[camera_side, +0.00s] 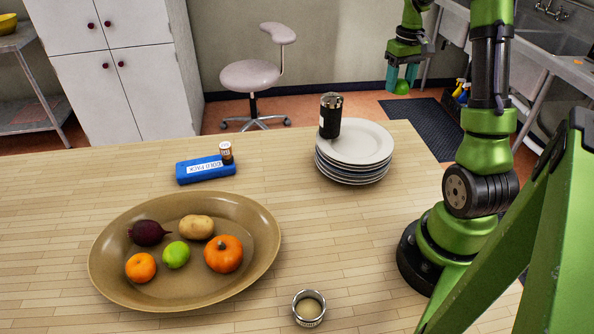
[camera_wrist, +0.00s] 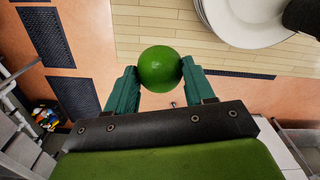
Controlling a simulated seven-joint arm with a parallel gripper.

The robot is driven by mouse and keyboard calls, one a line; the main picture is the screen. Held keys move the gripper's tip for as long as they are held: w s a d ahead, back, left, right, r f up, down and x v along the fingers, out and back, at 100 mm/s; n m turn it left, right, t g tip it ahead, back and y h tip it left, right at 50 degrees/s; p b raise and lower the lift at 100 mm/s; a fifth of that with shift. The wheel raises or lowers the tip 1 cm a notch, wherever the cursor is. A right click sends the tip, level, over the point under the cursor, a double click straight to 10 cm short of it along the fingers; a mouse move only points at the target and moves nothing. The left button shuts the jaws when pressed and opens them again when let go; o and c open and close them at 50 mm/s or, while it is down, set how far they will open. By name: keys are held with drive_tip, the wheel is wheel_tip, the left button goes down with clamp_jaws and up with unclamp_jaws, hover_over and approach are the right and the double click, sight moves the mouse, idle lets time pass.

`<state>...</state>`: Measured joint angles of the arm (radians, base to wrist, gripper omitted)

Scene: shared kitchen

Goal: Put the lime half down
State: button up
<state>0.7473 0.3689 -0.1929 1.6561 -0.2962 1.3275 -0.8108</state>
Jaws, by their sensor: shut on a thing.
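My gripper (camera_side: 401,79) is shut on the lime half (camera_side: 402,87) and holds it in the air beyond the far right edge of the table. In the wrist view the lime half (camera_wrist: 160,70) is a rounded green shape between the two teal fingers; no cut face shows. There it overlaps the table's edge, with wood above it and floor below. The wooden table (camera_side: 60,220) carries a stack of plates (camera_side: 362,144) near that edge, which also shows in the wrist view (camera_wrist: 240,22).
A dark canister (camera_side: 330,116) stands on the plates. A blue cold pack (camera_side: 200,172) has a small brown jar (camera_side: 226,150) at it. A tan oval dish (camera_side: 110,265) holds several fruits and vegetables. A small round tin (camera_side: 309,308) is at the front. The table's middle is clear.

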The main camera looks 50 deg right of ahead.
drive_tip(key=w+a+n, duration=0.8)
drive_tip(key=w+a, duration=0.4)
drive_tip(key=w, duration=0.2)
drive_tip(key=n, duration=0.7)
approach(274, 156)
wheel_tip(274, 156, down, 2)
drive_tip(key=shift+f, duration=2.25)
drive_tip(key=shift+f, duration=0.1)
drive_tip(key=o, duration=1)
